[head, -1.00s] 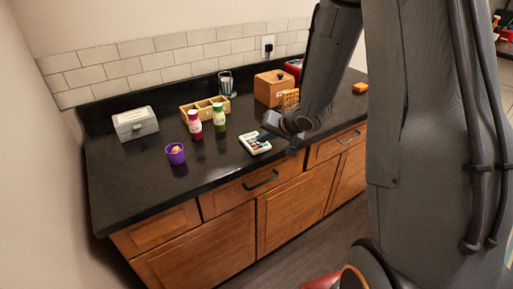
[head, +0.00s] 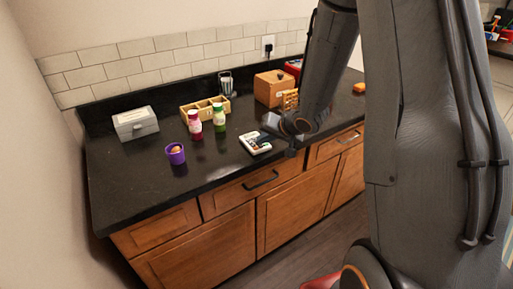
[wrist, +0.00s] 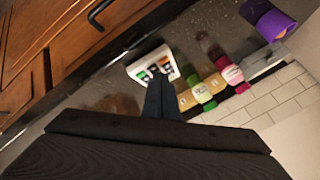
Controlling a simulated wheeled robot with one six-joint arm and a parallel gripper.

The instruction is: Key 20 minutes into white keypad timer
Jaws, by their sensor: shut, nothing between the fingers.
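The white keypad timer (head: 252,147) lies on the black counter near its front edge, keys facing up. In the wrist view the timer (wrist: 142,63) shows green, orange and dark keys; its display cannot be read. My gripper (head: 264,137) is shut and empty, with its fingertips over the timer's right part in the head view. In the wrist view the closed fingers (wrist: 161,82) hide some of the keys. I cannot tell whether the tips touch a key.
A red-capped bottle (head: 195,126) and a green bottle (head: 219,119) stand left of the timer. A purple cup (head: 175,154), a grey box (head: 135,123), a wooden tray (head: 188,116) and a wooden box (head: 268,88) are around. The front-left counter is clear.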

